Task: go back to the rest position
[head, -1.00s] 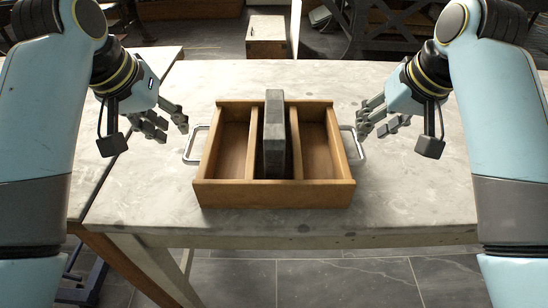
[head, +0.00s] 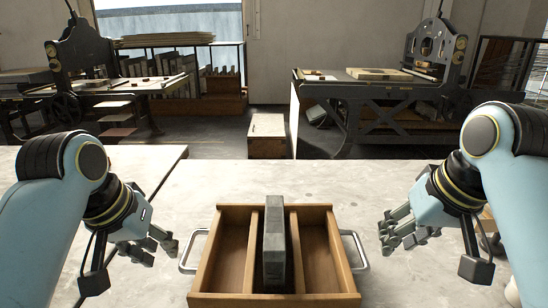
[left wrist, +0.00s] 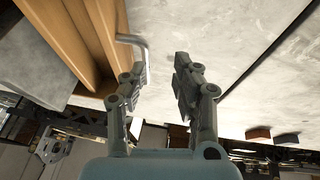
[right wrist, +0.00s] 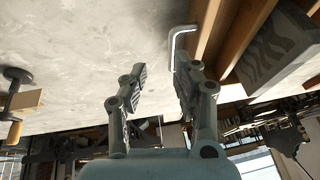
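My left gripper (head: 160,246) is open and empty, to the left of a wooden tray (head: 328,299) on the stone-topped table. In the left wrist view its fingers (left wrist: 158,88) are apart, with the tray's metal handle (left wrist: 141,50) near one of them. My right gripper (head: 388,232) is open and empty, to the right of the tray. In the right wrist view its fingers (right wrist: 160,85) are apart, with the other handle (right wrist: 176,45) near one fingertip. Both grippers appear clear of the handles. A grey stone block (head: 274,243) stands upright in the tray's middle compartment.
The pale table (head: 330,182) is clear behind the tray. Beyond it stand a wooden box (head: 267,135) on the floor and two dark presses, one at left (head: 82,52) and one at right (head: 434,50). Something partly hidden sits near my right arm.

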